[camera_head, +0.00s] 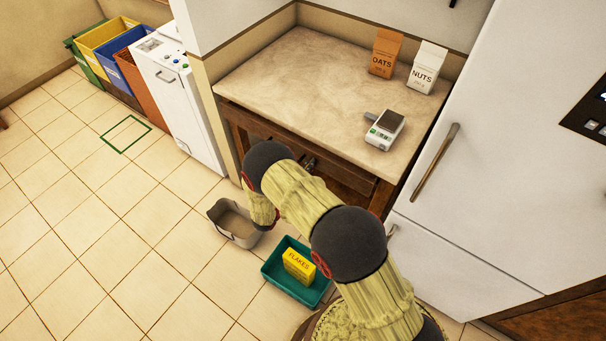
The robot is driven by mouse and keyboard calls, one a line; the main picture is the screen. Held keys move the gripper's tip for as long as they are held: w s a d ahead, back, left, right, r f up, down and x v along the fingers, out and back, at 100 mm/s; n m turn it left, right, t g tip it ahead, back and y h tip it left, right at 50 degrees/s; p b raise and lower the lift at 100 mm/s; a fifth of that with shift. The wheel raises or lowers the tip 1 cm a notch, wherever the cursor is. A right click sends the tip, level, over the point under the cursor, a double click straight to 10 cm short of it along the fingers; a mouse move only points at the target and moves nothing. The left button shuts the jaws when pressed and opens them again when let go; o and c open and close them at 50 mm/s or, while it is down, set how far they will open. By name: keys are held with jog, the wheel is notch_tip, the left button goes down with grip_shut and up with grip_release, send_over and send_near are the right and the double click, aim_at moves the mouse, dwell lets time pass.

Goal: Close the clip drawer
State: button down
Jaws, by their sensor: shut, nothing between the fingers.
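A wooden drawer front (346,172) runs under the beige counter top, and my arm crosses in front of its left part. It shows no label, and I cannot tell how far it stands out. A small dark metallic piece (309,163) shows at the middle of the front, just above my forearm; it looks like a handle, but I cannot tell for sure. My arm reaches up from the lower right and bends down at its far end, in front of the cabinet. My gripper cannot be made out; it seems hidden behind my own arm.
The counter (300,75) holds an oats carton (384,55), a nuts carton (427,68) and a small scale (384,130). A teal crate (272,272) with a yellow flakes box (298,265) and a grey bin (234,225) stand on the floor. A fridge (500,140) borders the right. Floor at left is clear.

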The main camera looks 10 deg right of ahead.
jog(key=b+x, duration=0.1)
jog(key=x, duration=0.4)
jog(key=shift+w+d+f, duration=0.1)
jog(key=shift+w+d, duration=0.15)
jog(key=shift+d, duration=0.05)
jog(key=shift+w+d, duration=0.15)
jog(key=shift+w, duration=0.05)
jog(key=shift+a, duration=0.2)
jog(key=p+v, duration=0.1)
jog(key=v, duration=1.3)
jog(key=shift+s+d, duration=0.1)
jog(key=shift+d, duration=0.05)
